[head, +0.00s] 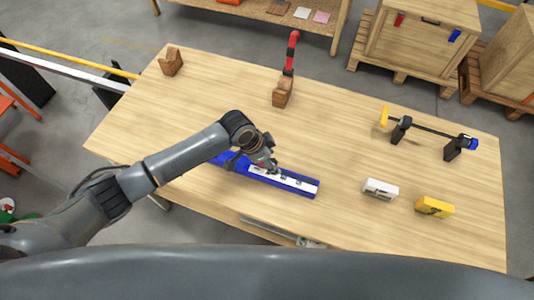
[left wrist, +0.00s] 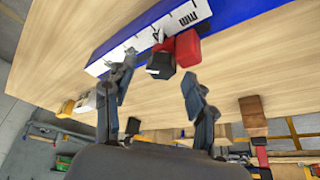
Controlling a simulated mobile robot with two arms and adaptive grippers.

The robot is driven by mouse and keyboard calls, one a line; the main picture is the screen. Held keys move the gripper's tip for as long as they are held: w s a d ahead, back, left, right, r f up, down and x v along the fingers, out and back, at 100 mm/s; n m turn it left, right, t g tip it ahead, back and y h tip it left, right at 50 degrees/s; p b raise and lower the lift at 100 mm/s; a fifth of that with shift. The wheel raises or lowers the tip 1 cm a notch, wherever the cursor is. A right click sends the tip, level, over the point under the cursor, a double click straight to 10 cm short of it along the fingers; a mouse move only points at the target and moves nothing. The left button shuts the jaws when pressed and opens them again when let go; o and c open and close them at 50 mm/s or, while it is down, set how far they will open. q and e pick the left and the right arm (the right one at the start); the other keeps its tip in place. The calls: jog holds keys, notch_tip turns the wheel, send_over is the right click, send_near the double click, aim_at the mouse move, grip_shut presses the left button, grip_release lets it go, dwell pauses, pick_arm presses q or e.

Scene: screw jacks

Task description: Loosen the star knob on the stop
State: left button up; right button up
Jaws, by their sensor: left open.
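A blue rail (head: 310,190) with a white millimetre scale lies on the wooden table in the head view, partly hidden by my left arm and gripper. The left wrist view shows the rail (left wrist: 226,14) at the top. The red stop (left wrist: 187,47) sits at the rail, with a dark knob (left wrist: 160,66) beside it; its exact star shape is hard to make out. My left gripper (head: 268,168) is over the rail. In the left wrist view my left gripper (left wrist: 158,72) is open, its fingers on either side of the knob; contact cannot be told. My right gripper is out of view.
A white box (head: 381,189) and a yellow box (head: 434,208) stand right of the rail. A bar on black stands (head: 430,128) is at the far right. Wooden blocks (head: 283,93) (head: 172,62) stand at the back, one with a red upright (head: 291,52). The table's left part is clear.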

pick_arm(q)
jog(key=v, duration=1.1)
jog(key=shift+r, duration=0.3)
jog(key=shift+a, duration=0.15)
